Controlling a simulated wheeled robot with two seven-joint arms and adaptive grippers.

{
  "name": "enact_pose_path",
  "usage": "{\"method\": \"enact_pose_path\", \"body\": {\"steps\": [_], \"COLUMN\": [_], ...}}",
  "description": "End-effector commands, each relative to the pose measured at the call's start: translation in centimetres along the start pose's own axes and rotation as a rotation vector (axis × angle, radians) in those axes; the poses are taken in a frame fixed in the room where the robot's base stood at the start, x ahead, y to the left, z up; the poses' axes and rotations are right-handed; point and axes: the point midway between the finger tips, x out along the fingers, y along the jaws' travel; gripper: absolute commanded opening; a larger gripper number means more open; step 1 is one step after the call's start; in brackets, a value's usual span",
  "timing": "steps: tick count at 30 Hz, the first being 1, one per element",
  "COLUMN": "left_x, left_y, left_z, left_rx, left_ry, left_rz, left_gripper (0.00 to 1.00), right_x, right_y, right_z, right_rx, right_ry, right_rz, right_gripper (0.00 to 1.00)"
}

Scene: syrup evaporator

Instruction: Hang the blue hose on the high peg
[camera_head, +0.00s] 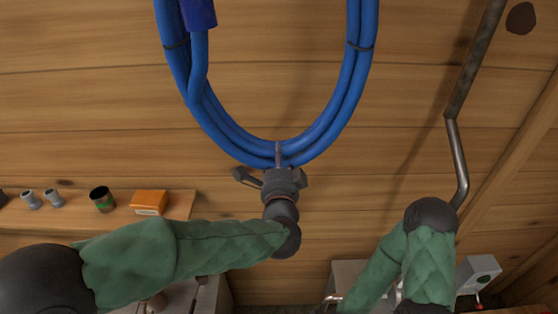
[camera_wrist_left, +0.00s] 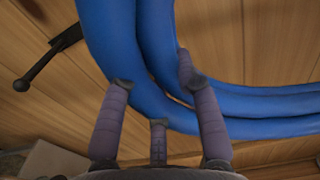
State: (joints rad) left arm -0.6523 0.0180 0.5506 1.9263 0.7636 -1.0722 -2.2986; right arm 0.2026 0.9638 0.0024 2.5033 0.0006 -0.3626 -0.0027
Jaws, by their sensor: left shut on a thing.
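The blue hose (camera_head: 340,105) hangs as a looped coil of several strands against the plank wall, with dark ties round it and a darker blue piece at upper left. Its top is out of the head view. My left gripper (camera_head: 279,163) is shut on the bottom of the coil. In the left wrist view the fingers of my left gripper (camera_wrist_left: 158,88) sit around the hose strands (camera_wrist_left: 235,103). A dark rod with a crosspiece (camera_wrist_left: 48,58) shows at upper left there; I cannot tell whether it is a peg. My right gripper is not in view.
A wooden shelf (camera_head: 180,204) at lower left holds an orange box (camera_head: 149,202), a dark cup (camera_head: 102,199) and small grey fittings (camera_head: 42,198). A bent metal rod (camera_head: 458,155) stands at right, near my right arm. The wall between coil and rod is clear.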

Motion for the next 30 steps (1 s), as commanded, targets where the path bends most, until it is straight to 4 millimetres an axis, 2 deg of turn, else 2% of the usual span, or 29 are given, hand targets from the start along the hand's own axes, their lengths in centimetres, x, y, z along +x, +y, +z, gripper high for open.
{"method": "enact_pose_path", "body": {"steps": [1,30], "left_x": [0.4,5.7], "left_y": [-0.4,-0.4], "left_z": [0.0,0.0], "left_rx": [-0.002,-0.001], "left_ry": [-0.002,-0.001], "left_rz": [-0.008,-0.008], "left_gripper": [0.00,0.00], "right_x": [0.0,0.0], "right_y": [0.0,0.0], "right_z": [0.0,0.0], "right_rx": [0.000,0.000], "right_ry": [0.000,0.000], "right_rz": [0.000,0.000], "right_gripper": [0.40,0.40]}}
